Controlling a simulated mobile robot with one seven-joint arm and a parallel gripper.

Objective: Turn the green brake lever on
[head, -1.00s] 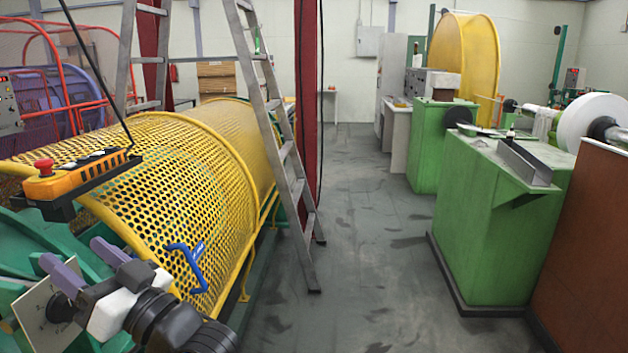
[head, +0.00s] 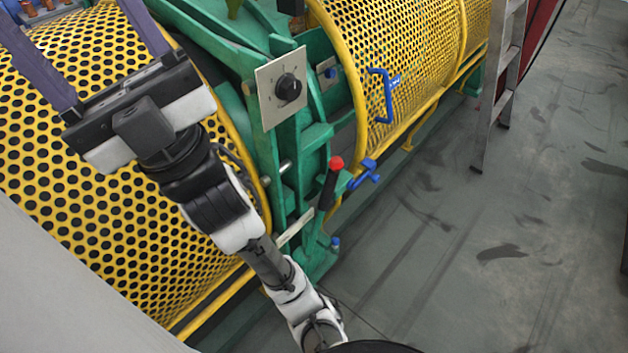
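My gripper (head: 75,15) is at the upper left in the head view, with its two purple fingers wide apart and nothing between them. It is in front of the yellow perforated guard, left of the green machine frame (head: 300,200). A short lever (head: 330,185) with a dark grip and a red knob stands on this frame, right of and below the gripper, well apart from it. A green piece (head: 233,8) is cut off by the top edge. I cannot tell which of these is the green brake lever.
A plate with a black rotary knob (head: 289,88) is on the frame. Yellow perforated guards (head: 420,50) with a blue handle (head: 383,95) extend to the right. A ladder (head: 500,80) stands beyond. The grey floor (head: 480,250) at right is clear.

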